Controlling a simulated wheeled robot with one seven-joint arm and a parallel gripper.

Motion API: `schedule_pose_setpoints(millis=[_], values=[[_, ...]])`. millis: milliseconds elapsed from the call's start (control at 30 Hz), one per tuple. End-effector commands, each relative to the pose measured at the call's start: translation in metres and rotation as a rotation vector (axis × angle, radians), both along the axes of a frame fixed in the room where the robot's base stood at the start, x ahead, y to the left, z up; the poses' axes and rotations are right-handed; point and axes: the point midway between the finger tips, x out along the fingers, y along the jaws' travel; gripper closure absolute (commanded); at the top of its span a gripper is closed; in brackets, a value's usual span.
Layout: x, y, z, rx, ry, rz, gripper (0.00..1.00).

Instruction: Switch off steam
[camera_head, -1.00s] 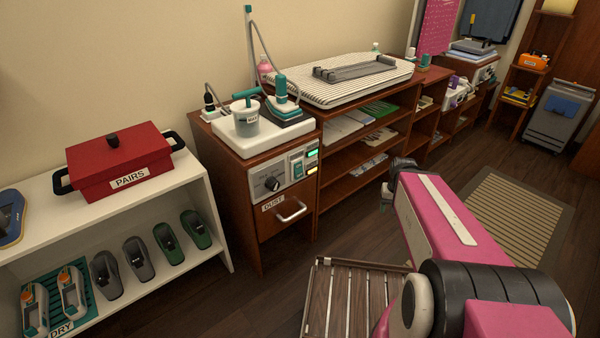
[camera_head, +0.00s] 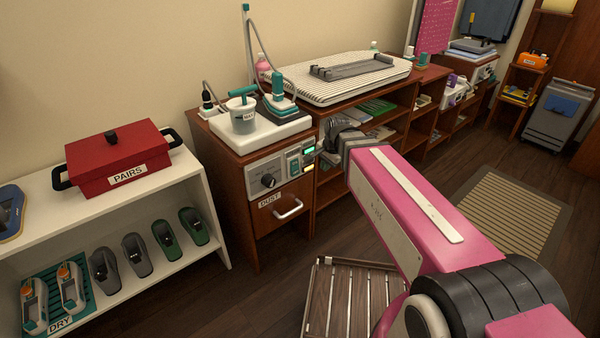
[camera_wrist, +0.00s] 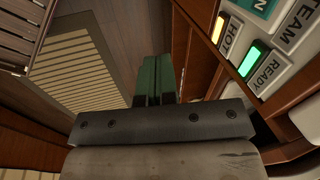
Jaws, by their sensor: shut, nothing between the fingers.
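The control panel (camera_head: 281,172) is on the front of the brown cabinet, with a dark round knob (camera_head: 268,181) and a steam switch (camera_head: 295,166) to its right. In the wrist view the STEAM label (camera_wrist: 297,27) and a teal piece (camera_wrist: 262,5) show at the top right, partly cut off. The green READY light (camera_wrist: 250,62) and yellow HOT light (camera_wrist: 217,30) are lit. My gripper (camera_wrist: 158,62) is shut and empty, its green fingers together. In the head view my gripper (camera_head: 322,152) is just right of the panel lights; whether it touches anything is unclear.
The iron (camera_head: 279,92) and a grey pot (camera_head: 243,115) stand on a white base above the panel. A drawer handle (camera_head: 288,208) juts out below. A slatted wooden stool (camera_head: 345,300) stands on the floor. A white shelf (camera_head: 205,188) is at left.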

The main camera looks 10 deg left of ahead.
Motion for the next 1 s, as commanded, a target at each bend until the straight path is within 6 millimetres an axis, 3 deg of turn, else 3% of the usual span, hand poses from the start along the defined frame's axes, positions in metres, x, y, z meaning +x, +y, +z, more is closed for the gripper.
schedule_pose_setpoints(millis=[100,300,767,1000], values=[[0.0,0.032,0.013,0.038,0.0,-0.054,1.0],[-0.002,0.057,0.026,0.076,0.005,-0.111,1.0],[-0.002,0.061,0.026,0.08,0.006,-0.12,1.0],[0.002,0.066,0.006,0.079,0.008,-0.119,1.0]])
